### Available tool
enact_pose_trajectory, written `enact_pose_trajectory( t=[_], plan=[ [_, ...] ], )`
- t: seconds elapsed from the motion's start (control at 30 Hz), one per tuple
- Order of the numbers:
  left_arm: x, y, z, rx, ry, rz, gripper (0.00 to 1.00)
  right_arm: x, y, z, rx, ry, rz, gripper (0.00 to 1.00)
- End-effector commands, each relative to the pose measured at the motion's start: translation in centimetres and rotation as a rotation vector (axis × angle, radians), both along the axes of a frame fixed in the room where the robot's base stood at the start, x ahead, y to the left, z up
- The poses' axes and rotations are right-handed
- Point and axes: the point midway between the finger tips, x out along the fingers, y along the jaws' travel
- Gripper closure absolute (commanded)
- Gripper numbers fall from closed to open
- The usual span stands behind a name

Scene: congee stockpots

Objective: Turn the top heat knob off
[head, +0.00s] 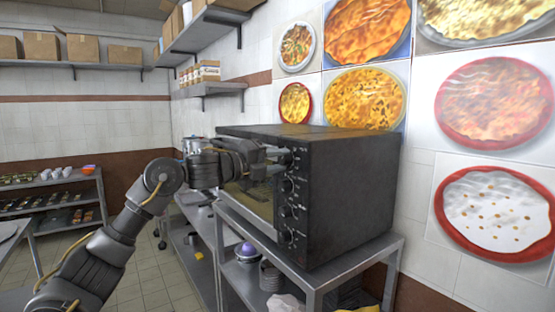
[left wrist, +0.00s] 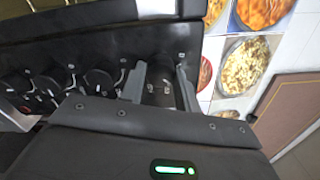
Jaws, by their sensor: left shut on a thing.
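The black oven (head: 345,190) stands on a metal table, with a column of knobs on its front edge. My left gripper (head: 283,156) is at the top of that column, its fingers on either side of the top heat knob. In the left wrist view the left gripper (left wrist: 160,88) has one finger on each side of the dark top heat knob (left wrist: 158,84) and is shut on it. The knob's pointer direction is hard to make out. Lower knobs (head: 288,212) are free, and they also show in the left wrist view (left wrist: 60,78). My right gripper is not in view.
The oven's metal table (head: 312,278) has pots on its lower shelf. Wall shelves (head: 215,88) with boxes hang behind. Food pictures cover the right wall. A low rack (head: 55,185) with small items stands far left, with open tiled floor before it.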

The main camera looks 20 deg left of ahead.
Motion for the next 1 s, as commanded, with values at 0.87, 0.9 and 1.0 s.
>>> enact_pose_trajectory(
  t=[0.87, 0.9, 1.0],
  plan=[
    [0.0, 0.0, 0.3, -0.57, 0.473, 0.001, 0.91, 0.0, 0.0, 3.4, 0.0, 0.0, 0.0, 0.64],
    [0.0, 0.0, 0.3, -0.587, 0.486, 0.001, 0.91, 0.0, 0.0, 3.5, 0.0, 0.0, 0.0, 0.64],
    [0.0, 0.1, 0.3, -0.618, 0.511, 0.001, 0.91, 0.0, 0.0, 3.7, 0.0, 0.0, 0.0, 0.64]
  ],
)
